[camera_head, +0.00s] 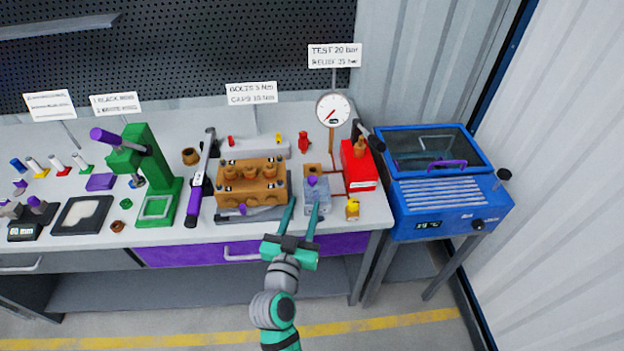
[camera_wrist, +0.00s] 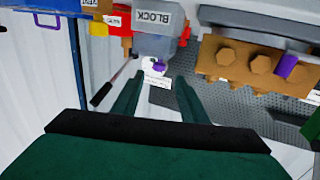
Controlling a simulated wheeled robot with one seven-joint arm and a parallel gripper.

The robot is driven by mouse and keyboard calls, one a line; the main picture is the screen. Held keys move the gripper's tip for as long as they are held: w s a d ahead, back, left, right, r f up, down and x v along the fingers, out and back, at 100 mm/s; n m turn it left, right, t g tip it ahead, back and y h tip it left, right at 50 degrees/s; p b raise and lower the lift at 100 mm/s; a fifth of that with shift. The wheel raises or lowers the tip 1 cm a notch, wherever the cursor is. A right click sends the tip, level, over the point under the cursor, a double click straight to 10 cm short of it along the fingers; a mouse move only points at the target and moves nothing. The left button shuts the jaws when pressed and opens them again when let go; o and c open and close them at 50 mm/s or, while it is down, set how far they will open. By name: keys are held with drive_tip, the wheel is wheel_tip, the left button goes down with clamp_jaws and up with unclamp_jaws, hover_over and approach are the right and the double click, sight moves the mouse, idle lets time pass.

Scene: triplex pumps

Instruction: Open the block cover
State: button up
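The grey block (camera_head: 317,198) stands near the front edge of the bench, right of the bronze pump. A small purple piece (camera_head: 312,181) shows at its top. In the wrist view the grey block (camera_wrist: 152,44) bears a label reading BLOCK, and a purple piece (camera_wrist: 160,65) shows beside it, close to a white tag. Which part is the cover's edge I cannot tell. My gripper (camera_head: 303,206) is open, its two green fingers spread and pointing at the block. Contact with the block is unclear.
The bronze pump (camera_head: 252,185) stands close on the left. A red box (camera_head: 358,168) stands behind right, a yellow-topped brass part (camera_head: 352,209) at right, and a pressure gauge (camera_head: 333,109) behind. A blue oven (camera_head: 450,210) stands beyond the bench's right end.

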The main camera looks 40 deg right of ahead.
sight(312, 184)
drive_tip(key=x, duration=1)
drive_tip(key=shift+d, duration=0.25)
clamp_jaws()
